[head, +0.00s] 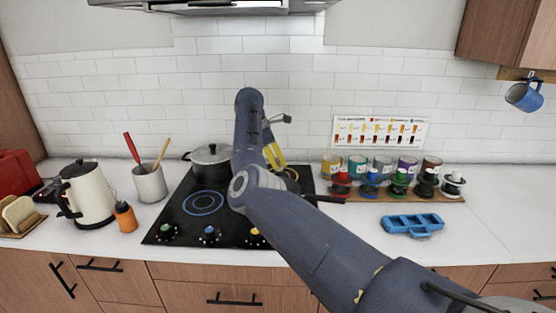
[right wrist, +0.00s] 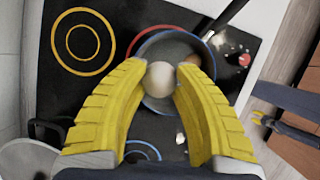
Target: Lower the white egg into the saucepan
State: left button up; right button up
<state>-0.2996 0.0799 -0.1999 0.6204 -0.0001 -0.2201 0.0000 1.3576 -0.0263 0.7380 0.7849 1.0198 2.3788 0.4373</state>
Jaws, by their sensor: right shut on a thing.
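The white egg (right wrist: 160,77) sits between the yellow fingertips of my right gripper (right wrist: 160,84) in the right wrist view. The gripper is shut on it. The saucepan (right wrist: 183,46), grey inside with a dark handle, shows behind the egg, which lines up with its opening. I cannot tell how high the egg is above the pan's bottom. In the head view my right gripper (head: 273,153) is over the back right of the cooktop, partly behind my arm. My arm hides the egg and most of the saucepan there; its handle (head: 326,198) sticks out to the right. My left gripper is not in view.
A lidded pot (head: 210,165) stands on the cooktop (head: 190,225) left of my arm. A utensil crock (head: 150,185) and kettle (head: 88,195) stand farther left. Several cups (head: 382,165) and a blue tray (head: 411,224) are to the right.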

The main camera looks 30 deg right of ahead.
jog(key=shift+f, duration=4.05)
jog(key=shift+f, duration=0.55)
jog(key=o, duration=0.8)
jog(key=shift+c, duration=0.2)
